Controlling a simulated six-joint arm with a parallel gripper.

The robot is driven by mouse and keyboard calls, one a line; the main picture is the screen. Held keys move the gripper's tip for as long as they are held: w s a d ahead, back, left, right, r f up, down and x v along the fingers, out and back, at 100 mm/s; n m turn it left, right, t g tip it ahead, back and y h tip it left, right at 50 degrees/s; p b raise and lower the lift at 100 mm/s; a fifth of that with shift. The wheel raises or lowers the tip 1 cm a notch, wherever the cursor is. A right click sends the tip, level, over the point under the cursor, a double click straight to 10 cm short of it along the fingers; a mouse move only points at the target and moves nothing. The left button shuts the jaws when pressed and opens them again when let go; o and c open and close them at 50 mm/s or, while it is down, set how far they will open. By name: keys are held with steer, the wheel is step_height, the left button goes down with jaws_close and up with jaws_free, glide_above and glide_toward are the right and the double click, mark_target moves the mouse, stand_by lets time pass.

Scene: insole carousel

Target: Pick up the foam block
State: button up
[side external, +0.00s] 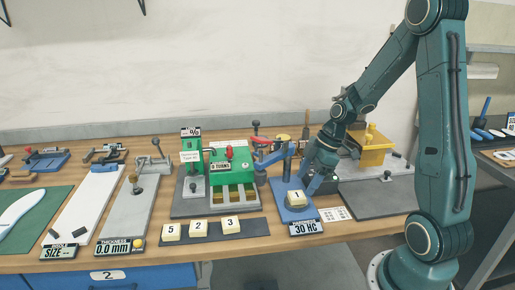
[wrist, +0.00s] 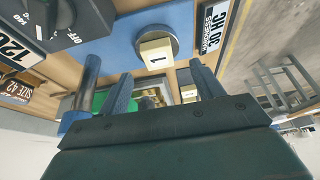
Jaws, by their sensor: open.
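A cream foam block marked 1 (side external: 296,198) sits on the round pad of the blue hardness tester (side external: 285,213). It also shows in the wrist view (wrist: 157,54), on its grey disc. Similar cream blocks marked 5 (side external: 171,232), 2 (side external: 199,229) and 3 (side external: 230,224) stand on a dark strip to the left. My gripper (side external: 312,184) is beside the tester, just right of block 1. In the wrist view my gripper (wrist: 160,82) has its two fingers spread apart, with nothing held between them. Block 1 lies beyond the fingertips, apart from them.
The tester's blue post (side external: 287,165) stands close to my gripper. A "30 HC" display (side external: 305,227) lies in front. A green machine (side external: 230,170) stands left, and a yellow device (side external: 372,150) on a grey plate stands right. The bench's front edge is near.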

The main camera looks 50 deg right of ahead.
mark_target(297, 194)
steer(key=shift+x, duration=2.5)
steer(key=shift+w+d, duration=0.1)
steer(key=shift+w, duration=0.05)
steer(key=shift+c, duration=0.5)
steer(key=c, duration=0.9)
